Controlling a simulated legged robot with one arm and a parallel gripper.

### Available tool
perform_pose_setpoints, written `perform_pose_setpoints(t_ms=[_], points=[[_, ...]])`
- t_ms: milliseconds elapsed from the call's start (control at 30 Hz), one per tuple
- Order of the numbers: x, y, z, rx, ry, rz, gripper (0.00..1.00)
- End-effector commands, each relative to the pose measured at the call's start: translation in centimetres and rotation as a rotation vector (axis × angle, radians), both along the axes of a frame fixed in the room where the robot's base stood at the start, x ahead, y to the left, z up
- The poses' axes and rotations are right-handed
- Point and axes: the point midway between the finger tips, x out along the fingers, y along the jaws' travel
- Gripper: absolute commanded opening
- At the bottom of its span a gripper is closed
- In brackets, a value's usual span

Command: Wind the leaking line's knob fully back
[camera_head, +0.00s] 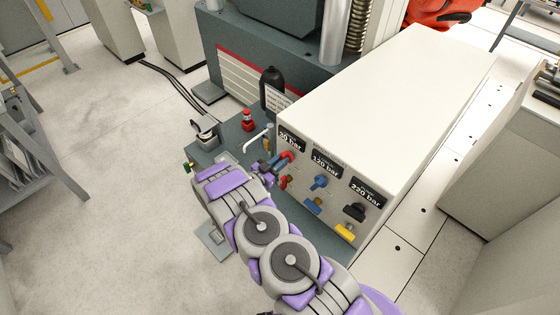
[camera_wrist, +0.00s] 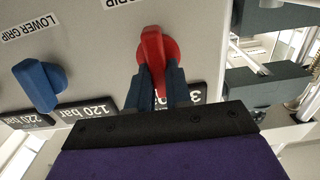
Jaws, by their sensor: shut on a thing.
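A white console (camera_head: 400,90) carries a row of knobs: red (camera_head: 287,157), blue (camera_head: 320,182) and black (camera_head: 354,212). Their displays differ: the one above the red knob (camera_head: 290,141) is hard to read, the blue knob's (camera_head: 325,163) reads 120 bar, and the black knob's (camera_head: 366,191) reads 220 bar. My gripper (camera_head: 277,162) reaches the red knob from the left. In the wrist view, my gripper (camera_wrist: 158,80) is shut on the red knob (camera_wrist: 152,45), one finger on each side of its grip bar. The blue knob (camera_wrist: 40,86) is free. No leak can be made out.
Below the knobs are a red handle (camera_head: 284,183), a blue handle (camera_head: 312,206) and a yellow handle (camera_head: 345,232). A red button (camera_head: 248,120) and a black bottle (camera_head: 272,88) stand on the green bench (camera_head: 228,133) beside the console. The floor at left is open.

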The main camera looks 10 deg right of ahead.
Motion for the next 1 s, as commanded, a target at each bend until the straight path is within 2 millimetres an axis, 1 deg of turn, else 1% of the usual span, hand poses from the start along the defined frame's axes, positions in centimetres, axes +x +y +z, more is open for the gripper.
perform_pose_setpoints(t_ms=[133,167,400,633,767,867,1000], points=[[0.1,0.2,0.0,0.002,-0.002,0.005,0.0],[0.1,0.2,0.0,0.002,-0.002,0.005,0.21],[0.0,0.1,0.0,0.001,-0.002,0.003,0.44],[0.0,0.0,0.0,0.002,-0.001,0.002,0.45],[-0.3,0.6,0.1,0.002,-0.001,0.003,0.45],[-1.0,1.8,0.1,0.001,0.0,0.006,0.45],[-2.6,4.2,0.1,0.001,0.0,0.007,0.45]])
